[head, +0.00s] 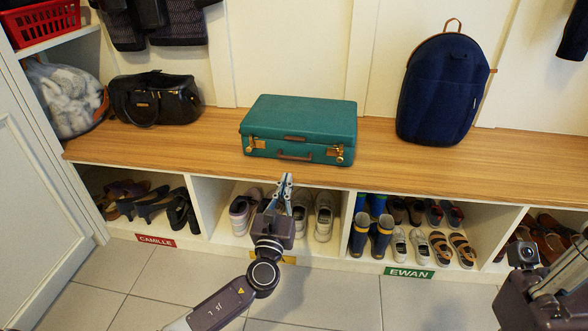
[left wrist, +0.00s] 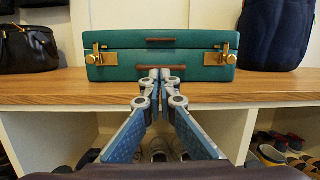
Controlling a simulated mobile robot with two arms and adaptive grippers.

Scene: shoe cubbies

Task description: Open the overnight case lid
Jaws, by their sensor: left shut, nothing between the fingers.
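The green overnight case (head: 303,120) lies flat on the wooden bench with its lid closed. Its front faces me, with two brass latches and a brown handle (head: 295,157). In the left wrist view the case (left wrist: 190,68) sits straight ahead, with a brass latch at left (left wrist: 97,54) and one at right (left wrist: 229,53). My left gripper (head: 287,179) is shut and empty, in front of the bench and just below the case's front; its fingertips (left wrist: 160,73) overlap the case front near the handle in the wrist view. My right arm shows at the lower right; its fingers are not visible.
The bench (head: 205,139) has a black handbag (head: 155,98) at left and a navy backpack (head: 443,88) at right, both clear of the case. Shoe cubbies lie under the bench edge. A white door (head: 30,190) stands at far left.

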